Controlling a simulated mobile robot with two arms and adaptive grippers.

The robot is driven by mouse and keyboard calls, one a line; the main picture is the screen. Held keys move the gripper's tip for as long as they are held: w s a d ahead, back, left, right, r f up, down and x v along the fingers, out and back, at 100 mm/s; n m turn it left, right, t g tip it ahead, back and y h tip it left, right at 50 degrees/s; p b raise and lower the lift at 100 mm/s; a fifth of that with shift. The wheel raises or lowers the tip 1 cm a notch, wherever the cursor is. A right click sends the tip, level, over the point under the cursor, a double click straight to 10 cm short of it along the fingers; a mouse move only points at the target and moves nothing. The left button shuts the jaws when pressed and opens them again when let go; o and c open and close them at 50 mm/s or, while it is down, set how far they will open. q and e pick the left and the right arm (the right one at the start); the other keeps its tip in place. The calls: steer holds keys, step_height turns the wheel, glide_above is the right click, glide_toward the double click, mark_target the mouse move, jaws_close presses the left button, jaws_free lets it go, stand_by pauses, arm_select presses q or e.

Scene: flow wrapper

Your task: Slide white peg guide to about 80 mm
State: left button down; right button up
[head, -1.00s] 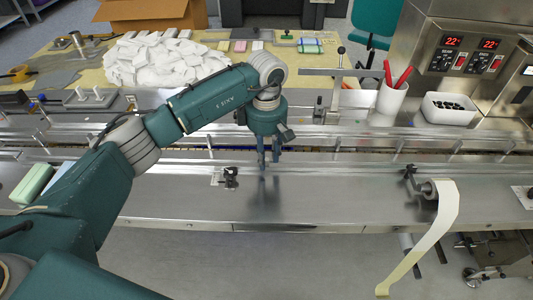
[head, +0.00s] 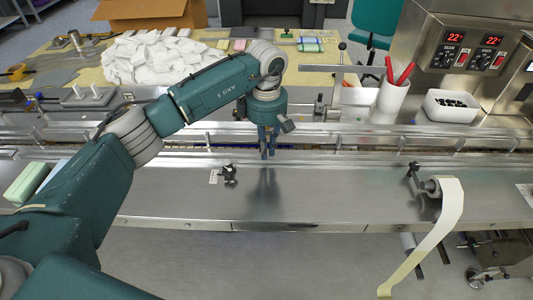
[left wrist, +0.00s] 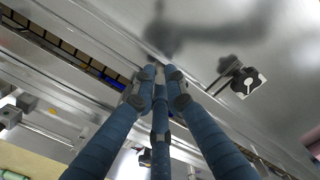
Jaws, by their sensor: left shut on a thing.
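My left gripper (head: 268,155) points down at the inner rail of the steel machine bed, in the middle of the head view. In the left wrist view its blue fingers come together at the tips (left wrist: 157,75), beside a slotted channel. They are shut on a small part at the rail, apparently the white peg guide. The fingers hide nearly all of it, and I cannot make out its position on any scale. My right gripper is not in view.
A white cup with red handles (head: 391,96) and a white bin (head: 451,106) stand behind. The front bed is mostly clear.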

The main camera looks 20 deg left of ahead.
arm_select(q)
steer(key=c, duration=1.8)
jaws_free()
steer(key=shift+s, duration=0.1)
step_height(320, 180, up, 12)
